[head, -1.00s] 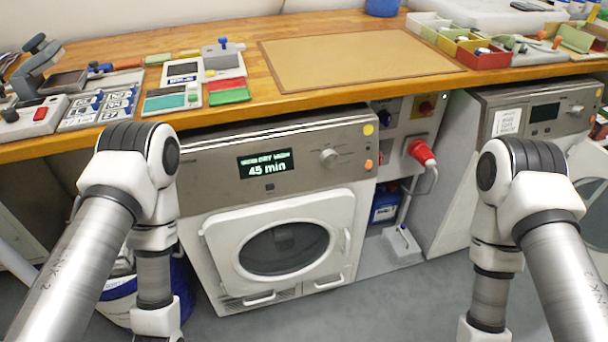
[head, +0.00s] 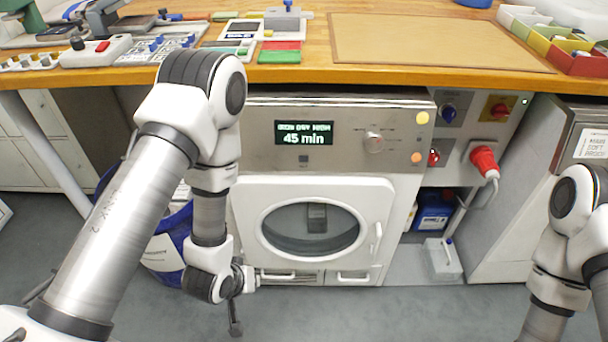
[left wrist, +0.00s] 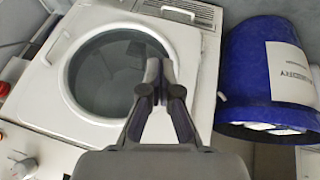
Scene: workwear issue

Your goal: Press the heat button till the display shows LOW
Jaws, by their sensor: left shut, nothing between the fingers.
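The dryer (head: 340,180) stands under the bench, its front facing me. Its dark display (head: 304,133) shows 45 min, under a smaller line whose last word looks like HIGH. A small dark button (head: 303,160) is below the display. A yellow button (head: 422,118) and an orange button (head: 417,157) are at the panel's right; I cannot read which is the heat button. My left gripper (head: 235,326) hangs low at the dryer's lower left, apart from the panel. In the left wrist view its fingers (left wrist: 158,72) are shut and empty, before the round door (left wrist: 118,70). My right gripper is out of view.
A knob (head: 374,143) is on the dryer panel. A blue bin (head: 172,238) stands left of the dryer, partly behind my left arm. The wooden bench edge (head: 330,77) overhangs the panel. A red plug (head: 484,160) sticks out at the right.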

